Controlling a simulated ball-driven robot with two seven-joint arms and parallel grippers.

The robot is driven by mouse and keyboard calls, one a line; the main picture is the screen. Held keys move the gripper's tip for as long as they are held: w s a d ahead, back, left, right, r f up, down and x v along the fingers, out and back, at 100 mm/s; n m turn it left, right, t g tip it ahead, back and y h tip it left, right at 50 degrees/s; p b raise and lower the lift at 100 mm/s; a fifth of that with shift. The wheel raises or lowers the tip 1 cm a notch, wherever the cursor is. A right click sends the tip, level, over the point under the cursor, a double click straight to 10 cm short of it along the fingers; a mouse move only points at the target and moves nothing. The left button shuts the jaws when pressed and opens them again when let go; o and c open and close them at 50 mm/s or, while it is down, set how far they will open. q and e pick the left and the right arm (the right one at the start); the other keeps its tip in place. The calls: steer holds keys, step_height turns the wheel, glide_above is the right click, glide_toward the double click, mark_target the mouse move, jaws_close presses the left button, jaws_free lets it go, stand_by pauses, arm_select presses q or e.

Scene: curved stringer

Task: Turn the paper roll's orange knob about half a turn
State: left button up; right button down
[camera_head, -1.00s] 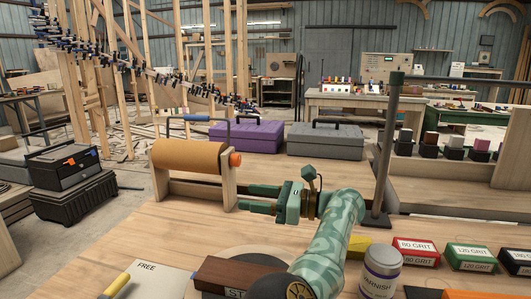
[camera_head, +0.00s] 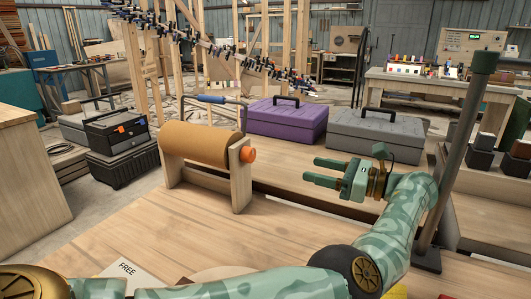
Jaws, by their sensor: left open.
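The brown paper roll (camera_head: 200,144) lies level in a wooden stand (camera_head: 241,183) on the workbench. Its orange knob (camera_head: 248,155) sticks out at the right end, fully in sight. My left gripper (camera_head: 313,171) is right of the knob, clearly apart from it. Its two green fingers are spread, point left toward the knob and hold nothing. My left arm comes in from the bottom left and bends back up on the right. My right gripper is out of sight.
A purple toolbox (camera_head: 287,121) and a grey toolbox (camera_head: 377,135) stand behind the gripper. A dark upright post (camera_head: 462,150) rises close to my arm at the right. A card marked FREE (camera_head: 126,269) lies at the front. The bench before the roll is clear.

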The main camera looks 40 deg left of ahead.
arm_select(q)
steer(key=p, duration=0.3)
glide_toward(253, 154)
steer(key=p+x, duration=0.1)
steer(key=x, duration=0.7)
steer(key=shift+s+a+f, duration=0.1)
steer(key=shift+a, duration=0.3)
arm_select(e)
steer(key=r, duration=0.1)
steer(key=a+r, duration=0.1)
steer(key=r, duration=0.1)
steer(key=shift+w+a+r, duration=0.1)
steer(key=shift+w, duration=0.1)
arm_select(q)
steer(key=c, duration=1)
